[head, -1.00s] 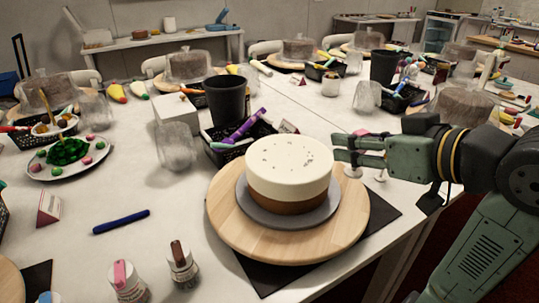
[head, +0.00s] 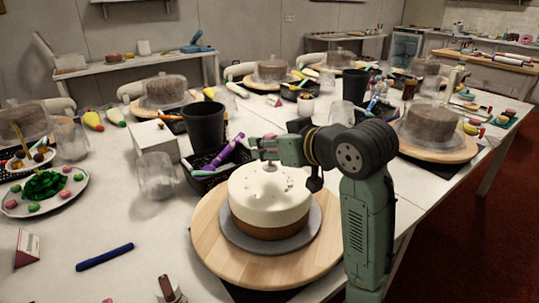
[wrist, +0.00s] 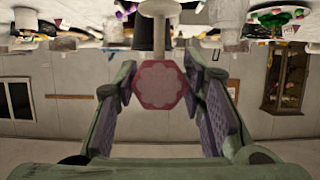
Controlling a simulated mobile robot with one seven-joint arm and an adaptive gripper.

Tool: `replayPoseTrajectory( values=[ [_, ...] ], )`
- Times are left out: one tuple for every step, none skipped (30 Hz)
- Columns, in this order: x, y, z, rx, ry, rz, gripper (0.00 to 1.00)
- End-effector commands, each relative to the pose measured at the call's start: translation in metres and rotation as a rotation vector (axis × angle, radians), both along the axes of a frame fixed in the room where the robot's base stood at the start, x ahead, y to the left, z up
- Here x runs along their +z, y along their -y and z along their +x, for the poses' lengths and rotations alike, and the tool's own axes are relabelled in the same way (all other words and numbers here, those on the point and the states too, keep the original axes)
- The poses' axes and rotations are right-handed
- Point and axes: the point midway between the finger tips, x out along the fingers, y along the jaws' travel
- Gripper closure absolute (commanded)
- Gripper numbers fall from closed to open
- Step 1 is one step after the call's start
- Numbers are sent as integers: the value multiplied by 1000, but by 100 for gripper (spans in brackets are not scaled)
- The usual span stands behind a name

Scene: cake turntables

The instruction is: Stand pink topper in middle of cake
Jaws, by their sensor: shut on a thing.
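The pink topper has a pink scalloped head (wrist: 161,86), a pale stem and a round pale base (wrist: 160,7); it is in the wrist view, which is upside down. My gripper (head: 260,150) is shut on the topper, with a finger on each side of its head (wrist: 160,74). In the head view the topper hangs upright, its pale base (head: 269,167) over the back part of the cake top. I cannot tell whether the base touches. The white-topped brown cake (head: 268,205) sits on a grey board (head: 311,232) on a wooden turntable (head: 207,235).
A black basket (head: 205,182) with purple tools and a black cup (head: 203,127) stand behind the cake. A clear glass (head: 156,177) is to the left. A blue pen (head: 104,257) lies front left. Open table lies left of the turntable.

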Motion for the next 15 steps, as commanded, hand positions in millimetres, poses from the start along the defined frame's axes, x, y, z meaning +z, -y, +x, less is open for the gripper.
replayPoseTrajectory(
  values=[
    [-2,-1,1,1,-1,1,78],
    [-5,-1,1,1,-1,1,78],
    [-10,-1,1,0,-1,2,78],
    [-14,-1,1,0,-3,2,78],
    [-18,-1,1,0,-3,2,78],
    [-24,-1,1,-1,-4,2,78],
    [-27,0,1,-1,-2,2,78],
    [-30,0,1,-1,-2,2,78],
    [-33,-1,1,-1,-1,1,78],
    [-34,-1,1,0,0,1,78],
    [-35,-1,1,0,0,1,78],
    [-35,-1,1,0,1,1,78],
    [-35,-1,1,0,1,1,78],
    [-35,-1,1,0,1,1,78],
    [-35,-1,1,0,1,0,78]
  ],
)
